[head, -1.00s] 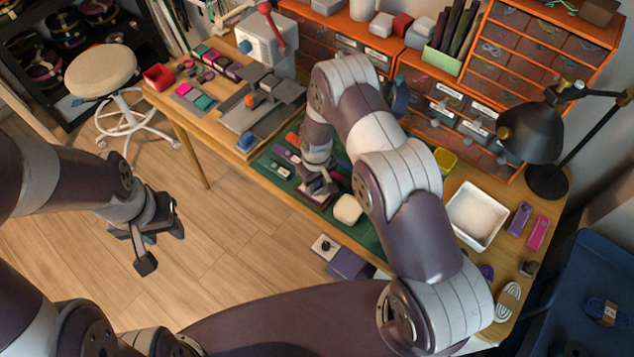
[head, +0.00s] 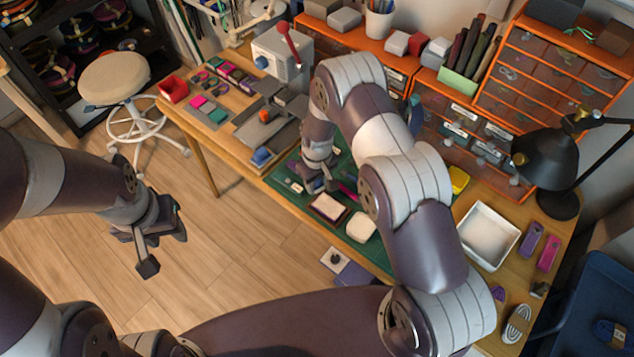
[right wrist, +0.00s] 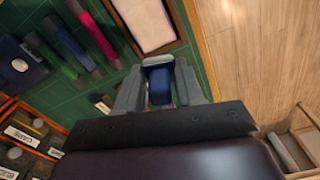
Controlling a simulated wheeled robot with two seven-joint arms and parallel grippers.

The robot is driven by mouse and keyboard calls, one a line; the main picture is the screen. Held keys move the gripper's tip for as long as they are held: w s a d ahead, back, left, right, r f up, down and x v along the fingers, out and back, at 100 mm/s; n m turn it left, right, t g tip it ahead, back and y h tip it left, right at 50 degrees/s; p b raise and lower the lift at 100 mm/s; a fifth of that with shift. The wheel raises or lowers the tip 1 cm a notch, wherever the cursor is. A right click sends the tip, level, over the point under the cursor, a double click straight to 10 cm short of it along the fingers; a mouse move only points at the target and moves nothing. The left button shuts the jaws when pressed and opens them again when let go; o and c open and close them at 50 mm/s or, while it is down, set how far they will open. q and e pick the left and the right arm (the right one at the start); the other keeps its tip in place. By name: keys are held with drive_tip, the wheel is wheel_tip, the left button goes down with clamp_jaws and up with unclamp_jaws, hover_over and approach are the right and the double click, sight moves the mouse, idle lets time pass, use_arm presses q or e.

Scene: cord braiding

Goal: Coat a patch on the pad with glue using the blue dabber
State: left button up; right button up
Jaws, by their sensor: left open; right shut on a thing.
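The pad (head: 328,207) is a pale rectangle with a dark border, lying on the green mat (head: 292,187). It also shows at the top of the right wrist view (right wrist: 145,20). I cannot tell whether any glue is on it. My right gripper (head: 318,184) is just behind and left of the pad in the head view. It is shut on the blue dabber (right wrist: 159,85), whose pale end points towards the pad; the two look apart. My left gripper (head: 148,252) is open and empty, over the floor left of the table.
A rounded white block (head: 361,227) sits right of the pad. A white tray (head: 488,236), black lamp (head: 548,160) and orange drawer units (head: 548,95) are further right and back.

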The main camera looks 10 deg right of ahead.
drive_tip(key=shift+w+a+r+p, duration=0.15)
drive_tip(key=shift+r+p, duration=0.3)
drive_tip(key=shift+r, duration=0.45)
drive_tip(key=shift+s+r+p, duration=0.2)
drive_tip(key=shift+r+p, duration=0.1)
drive_tip(key=shift+r, duration=0.3)
drive_tip(key=shift+w+f, duration=0.1)
drive_tip(key=shift+d, duration=0.2)
